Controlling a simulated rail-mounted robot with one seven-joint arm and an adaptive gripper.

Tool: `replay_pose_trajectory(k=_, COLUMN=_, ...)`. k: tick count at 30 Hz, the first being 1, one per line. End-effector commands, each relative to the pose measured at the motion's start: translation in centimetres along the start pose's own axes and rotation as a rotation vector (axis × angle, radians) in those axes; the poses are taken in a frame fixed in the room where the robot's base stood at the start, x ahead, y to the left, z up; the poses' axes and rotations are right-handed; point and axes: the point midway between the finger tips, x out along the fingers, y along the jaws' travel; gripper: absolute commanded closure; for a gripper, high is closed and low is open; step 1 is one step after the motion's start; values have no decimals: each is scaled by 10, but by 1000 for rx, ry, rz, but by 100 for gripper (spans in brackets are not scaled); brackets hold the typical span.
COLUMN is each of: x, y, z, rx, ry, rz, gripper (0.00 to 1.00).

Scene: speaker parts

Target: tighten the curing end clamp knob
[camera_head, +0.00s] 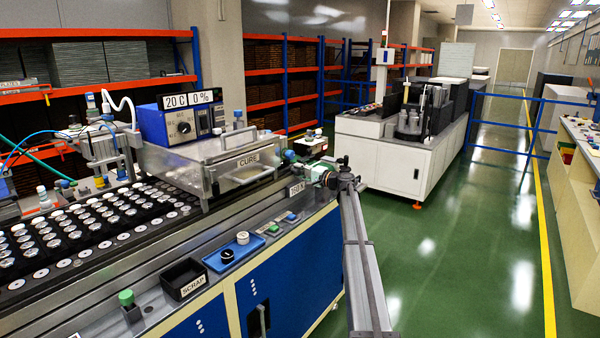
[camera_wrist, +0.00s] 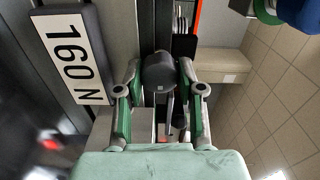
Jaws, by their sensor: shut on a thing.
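The clamp knob is a dark grey, rounded cylinder (camera_wrist: 159,72) in the middle of the wrist view. My gripper (camera_wrist: 160,82) has its green and grey fingers on both sides of the knob and is shut on it. In the head view my gripper (camera_head: 322,174) is at the right end of the curing station, beside a small white plate (camera_head: 297,189). The knob is hidden there. In the wrist view this plate (camera_wrist: 69,57) reads "160 N". The metal box labelled "CURE" (camera_head: 248,161) stands left of my gripper with its lid down.
Below my gripper, the bench front holds a blue tray (camera_head: 212,262) with two round knobs or caps and a black "SCRAP" bin (camera_head: 184,279). A rack of several round parts (camera_head: 70,235) lies left. Green floor (camera_head: 450,240) is open at right.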

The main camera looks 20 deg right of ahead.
Motion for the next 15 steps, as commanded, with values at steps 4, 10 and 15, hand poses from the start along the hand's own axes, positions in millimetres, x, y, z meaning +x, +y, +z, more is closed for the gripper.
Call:
replay_pose_trajectory(k=4, x=-1, y=1, z=0, rx=46, ry=0, rz=1, gripper=97)
replay_pose_trajectory(k=10, x=-2, y=1, z=0, rx=70, ry=0, rz=1, gripper=97)
replay_pose_trajectory(k=15, x=-2, y=1, z=0, rx=72, ry=0, rz=1, gripper=97)
